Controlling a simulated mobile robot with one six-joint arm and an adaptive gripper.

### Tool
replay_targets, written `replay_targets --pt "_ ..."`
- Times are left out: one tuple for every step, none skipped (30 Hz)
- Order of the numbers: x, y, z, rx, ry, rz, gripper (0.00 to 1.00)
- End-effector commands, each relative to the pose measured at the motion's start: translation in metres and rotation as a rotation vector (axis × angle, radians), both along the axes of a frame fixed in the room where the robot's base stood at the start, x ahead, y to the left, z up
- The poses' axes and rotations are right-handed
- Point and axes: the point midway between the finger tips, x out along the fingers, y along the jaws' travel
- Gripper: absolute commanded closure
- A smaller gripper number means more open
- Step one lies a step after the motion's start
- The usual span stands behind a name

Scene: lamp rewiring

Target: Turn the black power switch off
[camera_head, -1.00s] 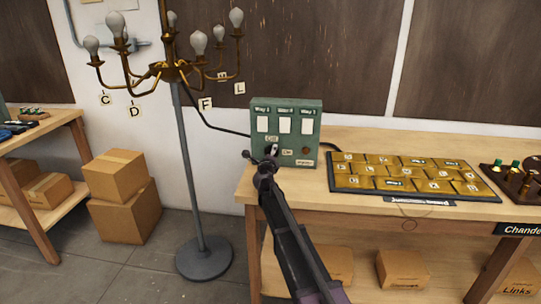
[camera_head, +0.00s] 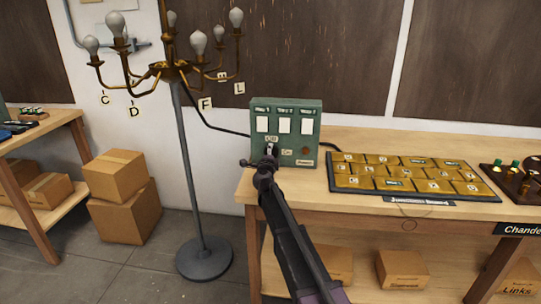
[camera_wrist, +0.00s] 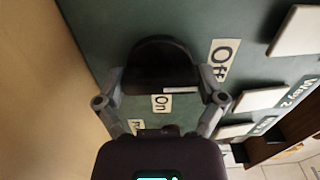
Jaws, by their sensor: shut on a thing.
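The black power switch (camera_wrist: 160,62) shows in the wrist view as a dark rounded knob on the green control box (camera_wrist: 95,30). My gripper (camera_wrist: 161,80) has one finger on each side of it and is shut on it. The "Off" label (camera_wrist: 222,60) is just to the right of the knob, and the "On" label (camera_wrist: 161,103) is below it. In the head view my gripper (camera_head: 269,152) is at the lower left of the green box (camera_head: 313,125) and mostly hides the switch. The exact switch position is hard to read.
The box stands on a wooden workbench (camera_head: 350,215). A tray of brass tiles (camera_head: 345,181) lies to the right. A brass chandelier (camera_head: 168,72) on a stand is to the left, with a black cable (camera_head: 215,127) near the box. Cardboard boxes (camera_head: 120,215) sit on the floor.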

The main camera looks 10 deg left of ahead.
Motion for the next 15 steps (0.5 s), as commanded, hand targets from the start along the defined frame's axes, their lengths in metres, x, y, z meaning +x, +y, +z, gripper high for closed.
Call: replay_targets --pt "0.0012 0.0003 0.0004 -0.005 -0.001 0.0 0.59" --pt "0.0012 0.0003 0.0004 -0.005 -0.001 0.0 0.59" --pt "0.0012 0.0003 0.0004 -0.005 -0.001 0.0 0.59" --pt "0.0011 0.0003 0.0004 -0.005 -0.001 0.0 0.59" --pt "0.0011 0.0003 0.0004 -0.005 -0.001 0.0 0.09" --pt "0.0011 0.0003 0.0004 -0.005 -0.001 0.0 0.0" --pt "0.001 0.0003 0.0004 -0.004 -0.001 0.0 0.0" --pt "0.001 0.0003 0.0003 -0.004 -0.001 0.0 0.0" --pt "0.0008 0.0003 0.0003 -0.003 -0.001 0.0 0.0" --pt "0.0008 0.0003 0.0003 -0.003 -0.001 0.0 0.0" --pt "0.0007 0.0003 0.0003 -0.003 -0.001 0.0 0.0" --pt "0.0006 0.0003 0.0002 -0.002 -0.001 0.0 0.0" --pt "0.0005 0.0002 0.0002 -0.002 -0.001 0.0 0.0" --pt "0.0004 0.0003 0.0002 -0.002 -0.001 0.0 0.0" --pt "0.0004 0.0003 0.0002 -0.002 -0.001 0.0 0.0"
